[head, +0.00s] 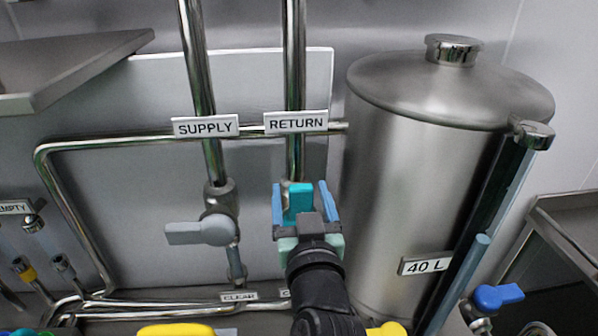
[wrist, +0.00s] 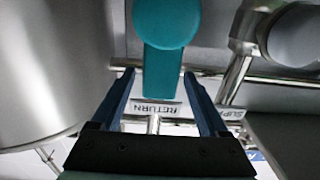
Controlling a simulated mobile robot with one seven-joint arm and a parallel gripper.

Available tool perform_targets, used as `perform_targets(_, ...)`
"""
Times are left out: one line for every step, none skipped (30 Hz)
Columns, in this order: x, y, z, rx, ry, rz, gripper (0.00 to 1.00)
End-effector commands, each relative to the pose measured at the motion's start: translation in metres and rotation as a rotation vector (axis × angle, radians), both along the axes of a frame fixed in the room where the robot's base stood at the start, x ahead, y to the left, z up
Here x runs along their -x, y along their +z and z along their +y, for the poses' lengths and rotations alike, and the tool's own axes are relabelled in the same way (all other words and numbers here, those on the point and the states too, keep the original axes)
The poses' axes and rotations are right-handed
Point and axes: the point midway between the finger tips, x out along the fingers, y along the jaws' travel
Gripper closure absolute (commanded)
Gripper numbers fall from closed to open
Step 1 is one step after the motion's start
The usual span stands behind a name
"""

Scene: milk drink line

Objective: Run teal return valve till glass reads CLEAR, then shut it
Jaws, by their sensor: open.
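The teal return valve handle (head: 297,201) is on the pipe under the RETURN label (head: 296,122). It looks upright, in line with that pipe. My gripper (head: 301,192) is open in front of it, with one blue finger on each side. In the wrist view, the teal handle (wrist: 164,62) reaches between the fingers of my gripper (wrist: 160,76); I cannot tell whether either finger touches it. A small CLEAR tag (head: 238,296) is at the foot of the supply pipe. A second tag (head: 285,293), under the return pipe, is mostly hidden by my gripper; any glass there is hidden.
Left of my gripper is a grey valve lever (head: 190,233), lying sideways under the SUPPLY label (head: 205,126). A steel tank (head: 395,190) tagged 40 L stands close at the right. A blue valve handle (head: 497,297) is at lower right, yellow handles along the bottom.

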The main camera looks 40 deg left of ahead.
Motion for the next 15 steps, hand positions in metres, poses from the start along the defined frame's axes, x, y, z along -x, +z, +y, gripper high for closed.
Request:
perform_targets(-0.005, 0.003, 0.007, 0.0, 0.002, 0.0, 0.22)
perform_targets(-0.007, 0.003, 0.01, 0.0, 0.002, 0.0, 0.22)
perform_targets(-0.01, 0.002, 0.013, 0.001, 0.002, 0.001, 0.22)
perform_targets(-0.013, 0.002, 0.016, 0.0, 0.002, 0.0, 0.22)
perform_targets(-0.015, 0.002, 0.018, -0.001, 0.001, 0.001, 0.22)
perform_targets(-0.017, 0.002, 0.02, -0.001, 0.0, 0.0, 0.22)
perform_targets(-0.018, 0.002, 0.021, -0.001, 0.0, 0.001, 0.22)
perform_targets(-0.019, 0.001, 0.022, -0.001, 0.0, 0.001, 0.22)
perform_targets(-0.02, 0.001, 0.024, 0.0, 0.0, 0.0, 0.22)
perform_targets(-0.021, 0.001, 0.024, 0.0, 0.0, 0.0, 0.22)
perform_targets(-0.021, 0.001, 0.025, 0.0, -0.001, 0.0, 0.22)
perform_targets(-0.022, 0.0, 0.025, -0.001, -0.001, -0.001, 0.22)
perform_targets(-0.022, 0.0, 0.025, 0.0, -0.001, -0.001, 0.22)
perform_targets(-0.022, 0.0, 0.026, 0.0, -0.001, -0.001, 0.22)
perform_targets(-0.022, 0.0, 0.025, 0.0, -0.001, -0.001, 0.22)
